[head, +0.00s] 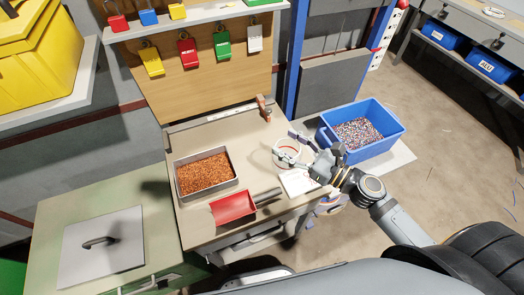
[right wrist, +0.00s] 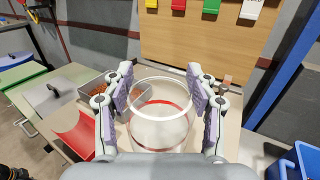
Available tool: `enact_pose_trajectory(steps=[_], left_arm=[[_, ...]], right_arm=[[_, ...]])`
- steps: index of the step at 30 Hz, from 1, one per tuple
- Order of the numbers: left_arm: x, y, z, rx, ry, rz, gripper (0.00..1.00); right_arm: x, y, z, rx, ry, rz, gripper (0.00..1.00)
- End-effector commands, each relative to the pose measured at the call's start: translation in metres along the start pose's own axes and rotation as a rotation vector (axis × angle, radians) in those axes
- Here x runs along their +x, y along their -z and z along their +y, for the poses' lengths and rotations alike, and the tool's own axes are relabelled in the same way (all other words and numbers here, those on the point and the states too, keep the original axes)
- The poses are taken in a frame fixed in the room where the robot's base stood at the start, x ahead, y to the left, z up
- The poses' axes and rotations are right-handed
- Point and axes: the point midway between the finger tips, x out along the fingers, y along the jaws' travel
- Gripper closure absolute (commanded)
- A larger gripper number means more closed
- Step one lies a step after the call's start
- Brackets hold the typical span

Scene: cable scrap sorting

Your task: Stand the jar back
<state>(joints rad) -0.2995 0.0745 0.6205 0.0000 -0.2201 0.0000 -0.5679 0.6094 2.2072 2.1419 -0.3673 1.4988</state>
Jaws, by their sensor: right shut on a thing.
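The clear glass jar (head: 279,151) is at the right part of the workbench, with a pale rim and a red band. In the right wrist view the jar (right wrist: 160,128) fills the space between the two fingers, its round rim toward the top. My right gripper (head: 290,147) is shut on the jar's sides, one finger on each side, as the right wrist view (right wrist: 160,88) also shows. I cannot tell whether the jar's base touches the bench. My left gripper is not in view.
The workbench (head: 215,140) holds a metal tray (head: 178,189) of copper granules, a red scoop (head: 233,207) and a white card (head: 297,183). A blue bin (head: 331,132) of mixed granules stands right of it. Coloured tags hang on the back board. The bench's back middle is clear.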

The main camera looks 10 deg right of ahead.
Motion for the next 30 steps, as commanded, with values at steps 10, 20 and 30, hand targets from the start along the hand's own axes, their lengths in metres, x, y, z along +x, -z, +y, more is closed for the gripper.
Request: enact_pose_trajectory(steps=[10, 20, 30], left_arm=[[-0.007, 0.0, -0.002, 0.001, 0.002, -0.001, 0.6], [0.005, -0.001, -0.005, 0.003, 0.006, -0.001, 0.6], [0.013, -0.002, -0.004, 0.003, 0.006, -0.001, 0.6]], right_arm=[[0.073, 0.033, -0.037, 0.008, 0.004, -0.006, 0.96], [0.115, 0.09, -0.059, 0.003, -0.001, 0.0, 0.96], [0.122, 0.122, -0.062, 0.005, -0.002, 0.003, 0.96]])
